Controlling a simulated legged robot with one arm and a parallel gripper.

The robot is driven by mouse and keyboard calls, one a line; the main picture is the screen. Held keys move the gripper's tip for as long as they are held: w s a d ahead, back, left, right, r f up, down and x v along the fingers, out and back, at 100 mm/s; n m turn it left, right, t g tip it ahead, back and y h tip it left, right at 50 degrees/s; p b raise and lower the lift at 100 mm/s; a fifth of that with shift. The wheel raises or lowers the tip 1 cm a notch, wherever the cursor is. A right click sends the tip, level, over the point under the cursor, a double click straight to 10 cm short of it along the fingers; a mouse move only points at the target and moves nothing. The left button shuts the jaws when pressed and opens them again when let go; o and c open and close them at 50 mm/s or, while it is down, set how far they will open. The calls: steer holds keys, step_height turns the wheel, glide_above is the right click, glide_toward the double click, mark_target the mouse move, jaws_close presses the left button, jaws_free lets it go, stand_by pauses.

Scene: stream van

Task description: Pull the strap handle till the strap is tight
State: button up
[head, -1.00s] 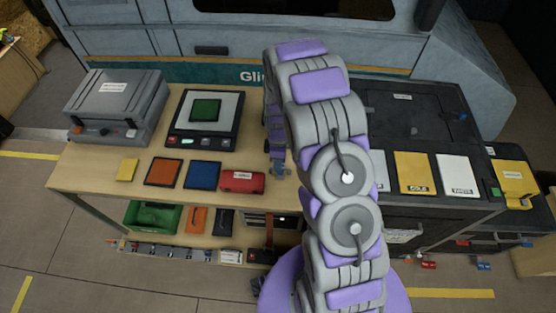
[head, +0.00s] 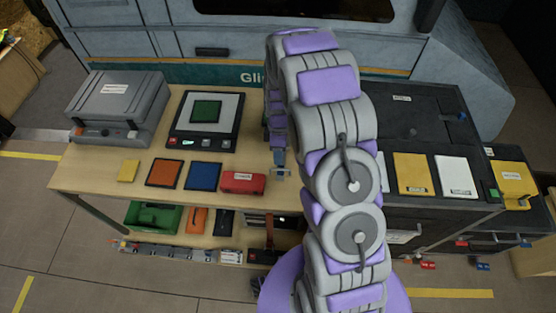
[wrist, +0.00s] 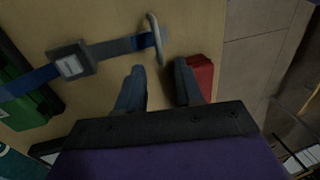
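A blue strap (wrist: 108,50) runs across the wooden surface in the wrist view and passes through a dark buckle (wrist: 72,64) with a pale face. At its right end is a grey loop-shaped handle (wrist: 154,38). My gripper (wrist: 159,66) is open, its two dark fingers apart, with bare wood between them. In the head view my gripper (head: 281,172) hangs over the bench, right of the red box. My arm hides the strap and handle there.
The red box (head: 243,182) is close beside my gripper; a red object also shows beside the right finger (wrist: 201,76). Blue, orange and yellow pads lie left on the bench (head: 100,178). A grey case (head: 117,104) stands behind. A black cabinet (head: 420,115) stands right.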

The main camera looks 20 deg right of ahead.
step_height(320, 180, up, 12)
steer(key=w+p, duration=0.1)
steer(key=w, duration=0.1)
steer(key=shift+w+d+f, duration=0.15)
steer(key=shift+d+f, duration=0.1)
steer(key=shift+d, duration=0.2)
steer(key=s+a+r+m, duration=0.3)
steer(key=s+r+m, duration=0.4)
steer(key=s+r, duration=0.75)
steer(key=s+a+r+m, duration=0.1)
steer(key=s+m, duration=0.5)
steer(key=s, duration=1.4)
steer(key=shift+r+m+h, duration=0.3)
steer(key=shift+r+h, duration=0.1)
steer(key=shift+r, duration=0.05)
steer(key=shift+a, duration=0.1)
